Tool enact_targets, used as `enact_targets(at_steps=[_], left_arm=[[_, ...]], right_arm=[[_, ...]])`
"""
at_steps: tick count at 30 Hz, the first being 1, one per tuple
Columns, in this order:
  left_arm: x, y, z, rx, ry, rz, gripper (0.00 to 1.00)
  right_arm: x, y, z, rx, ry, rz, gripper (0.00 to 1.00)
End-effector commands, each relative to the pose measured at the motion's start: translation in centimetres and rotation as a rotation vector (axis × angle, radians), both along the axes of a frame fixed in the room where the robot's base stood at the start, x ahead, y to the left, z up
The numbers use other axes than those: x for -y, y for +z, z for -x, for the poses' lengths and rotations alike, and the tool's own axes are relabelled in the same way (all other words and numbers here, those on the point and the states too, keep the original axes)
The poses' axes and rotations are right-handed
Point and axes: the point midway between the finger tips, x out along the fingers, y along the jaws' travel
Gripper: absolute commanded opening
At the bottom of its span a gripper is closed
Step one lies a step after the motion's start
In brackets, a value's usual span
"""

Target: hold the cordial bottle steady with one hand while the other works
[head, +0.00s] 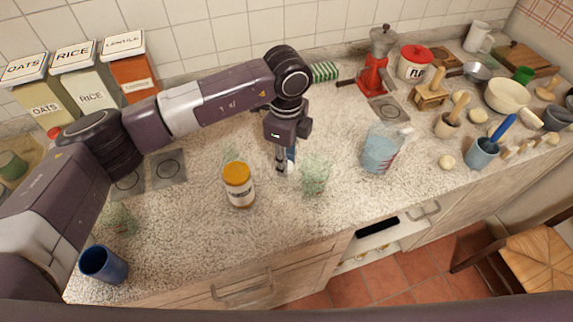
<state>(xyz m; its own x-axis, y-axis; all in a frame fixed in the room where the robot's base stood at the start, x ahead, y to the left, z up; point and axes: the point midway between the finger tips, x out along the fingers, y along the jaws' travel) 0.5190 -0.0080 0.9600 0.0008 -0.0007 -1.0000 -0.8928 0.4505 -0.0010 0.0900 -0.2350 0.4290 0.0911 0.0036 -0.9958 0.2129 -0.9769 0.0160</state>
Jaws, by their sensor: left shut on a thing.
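My left gripper (282,168) points down over the middle of the counter. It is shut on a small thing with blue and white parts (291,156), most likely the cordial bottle. The gripper hides most of it, so its shape and tilt are hard to tell. A jar with an orange lid (238,186) stands upright to the left of the gripper, apart from it. A greenish clear glass (314,175) stands close on the gripper's right. My right gripper is not in view.
A clear measuring jug (379,150) with bluish contents stands to the right. A blue cup (103,265) is near the front left edge. Canisters (85,85) line the back left. A red grinder (376,75) and crowded kitchenware fill the back right. The counter's front middle is clear.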

Motion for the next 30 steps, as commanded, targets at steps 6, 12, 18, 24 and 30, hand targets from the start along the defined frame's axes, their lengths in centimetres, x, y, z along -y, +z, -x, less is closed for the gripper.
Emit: enact_targets(at_steps=[6, 12, 18, 24, 30], left_arm=[[0.0, -2.7, 0.0, -0.001, -0.001, 0.000, 0.00], [0.0, -2.7, 0.0, 0.000, -0.001, 0.000, 0.00], [0.0, -3.0, 0.0, 0.000, -0.001, 0.000, 0.28], [0.0, -3.0, 0.0, -0.001, -0.001, 0.000, 0.40], [0.0, -2.9, 0.0, -0.001, 0.000, 0.000, 0.40]], right_arm=[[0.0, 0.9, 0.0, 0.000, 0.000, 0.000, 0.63], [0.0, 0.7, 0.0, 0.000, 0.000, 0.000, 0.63], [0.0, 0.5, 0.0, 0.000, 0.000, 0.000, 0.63], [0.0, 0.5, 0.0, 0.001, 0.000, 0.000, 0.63], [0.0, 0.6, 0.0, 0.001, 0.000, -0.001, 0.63]])
